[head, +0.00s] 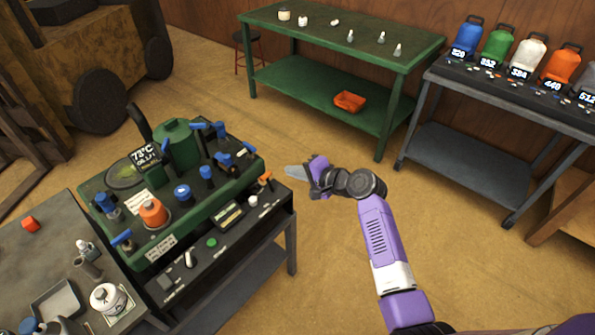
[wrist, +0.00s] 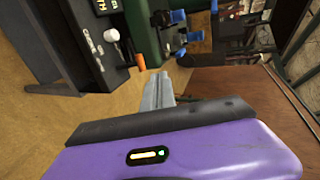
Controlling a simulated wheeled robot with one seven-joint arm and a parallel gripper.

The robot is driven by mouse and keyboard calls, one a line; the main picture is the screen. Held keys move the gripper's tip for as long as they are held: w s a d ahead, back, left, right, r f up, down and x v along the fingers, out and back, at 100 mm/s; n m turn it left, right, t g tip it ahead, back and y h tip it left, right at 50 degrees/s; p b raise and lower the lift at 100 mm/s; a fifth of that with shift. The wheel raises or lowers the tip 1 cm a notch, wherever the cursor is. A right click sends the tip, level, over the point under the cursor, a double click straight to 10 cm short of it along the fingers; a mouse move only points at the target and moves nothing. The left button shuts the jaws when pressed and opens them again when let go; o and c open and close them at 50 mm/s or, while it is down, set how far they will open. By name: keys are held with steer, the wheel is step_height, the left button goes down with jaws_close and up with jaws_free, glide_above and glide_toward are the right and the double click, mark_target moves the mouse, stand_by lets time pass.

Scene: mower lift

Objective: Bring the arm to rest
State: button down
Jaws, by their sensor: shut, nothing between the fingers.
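My purple arm (head: 378,235) reaches up from the lower right in the head view. My gripper (head: 292,172) is shut and empty, its grey fingers pointing left over open floor. It is just right of the green machine (head: 175,150) and its black control panel (head: 225,235), apart from both. In the wrist view my gripper's fingers (wrist: 160,92) are together, with the panel's orange-handled lever (wrist: 140,62) and white knob (wrist: 111,33) beyond them.
A green table (head: 345,40) with small bottles stands at the back. A dark bench (head: 510,95) with coloured jugs is at the right. A grey table (head: 30,265) with loose items is at the lower left. Floor (head: 330,225) around my arm is clear.

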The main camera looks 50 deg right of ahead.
steer(key=shift+s+r, duration=0.55)
steer(key=shift+s, duration=0.15)
steer(key=s+d+r+n+t+h, duration=0.1)
steer(key=s+d+r+n+h, duration=0.2)
steer(key=s+r+h, duration=0.15)
steer(key=s+a+r+n+y+b, duration=0.1)
steer(key=s+a+n, duration=0.6)
steer(key=s+a, duration=0.7)
steer(key=s+a+r+n+y+b, duration=0.1)
steer(key=s+a+r+n+y, duration=0.1)
steer(key=s+a+n, duration=0.5)
steer(key=s+a+y, duration=0.1)
steer(key=s+a, duration=0.5)
steer(key=s, duration=0.5)
steer(key=shift+s+a+r+n+t, duration=0.2)
steer(key=shift+a+r+n+t, duration=0.1)
steer(key=shift+a+r, duration=0.05)
